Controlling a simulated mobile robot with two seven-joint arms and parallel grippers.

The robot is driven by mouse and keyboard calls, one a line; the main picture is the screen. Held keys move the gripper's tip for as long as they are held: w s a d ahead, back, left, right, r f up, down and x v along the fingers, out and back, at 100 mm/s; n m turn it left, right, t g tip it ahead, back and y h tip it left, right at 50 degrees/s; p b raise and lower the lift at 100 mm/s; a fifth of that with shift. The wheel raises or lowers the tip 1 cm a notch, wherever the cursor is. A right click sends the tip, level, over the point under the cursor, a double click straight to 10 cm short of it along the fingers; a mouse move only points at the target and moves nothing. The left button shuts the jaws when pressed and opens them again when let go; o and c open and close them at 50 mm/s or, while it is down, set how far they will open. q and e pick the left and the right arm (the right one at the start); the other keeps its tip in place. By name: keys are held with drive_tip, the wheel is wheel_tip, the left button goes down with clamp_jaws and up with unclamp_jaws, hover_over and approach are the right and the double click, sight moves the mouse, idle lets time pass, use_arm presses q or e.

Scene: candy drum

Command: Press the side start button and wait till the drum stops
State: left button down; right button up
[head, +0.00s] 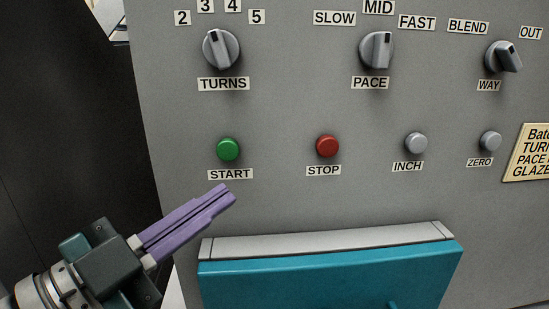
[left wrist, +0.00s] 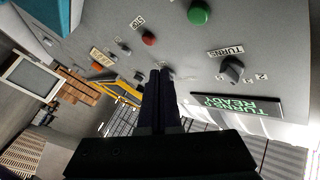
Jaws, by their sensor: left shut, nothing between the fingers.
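The green START button (head: 229,148) is on the grey panel (head: 280,110) in the head view, with its label just below. It also shows in the left wrist view (left wrist: 199,12) near the top edge. My left gripper (head: 228,192) has purple fingers that are shut and empty. In the head view its tips are just below the START label, with the button above them; I cannot tell the gap to the panel. In the left wrist view the shut fingers (left wrist: 159,75) point up toward the panel. The drum is not clearly in view. My right gripper is not in view.
A red STOP button (head: 328,146) and grey INCH (head: 416,142) and ZERO (head: 490,140) buttons sit in the same row. The TURNS (head: 221,48), PACE (head: 376,50) and WAY (head: 503,56) knobs are above. A teal tray (head: 330,278) juts out below. A lit display (left wrist: 237,104) shows "READY".

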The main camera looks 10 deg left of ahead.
use_arm(q)
drive_tip(key=b, duration=0.4)
approach(228, 150)
drive_tip(key=w+d, duration=0.4)
drive_tip(key=shift+d+r, duration=0.35)
drive_tip(key=shift+w, duration=0.25)
idle(1.4)
drive_tip(key=shift+w+a, duration=0.1)
drive_tip(key=shift+w, duration=0.2)
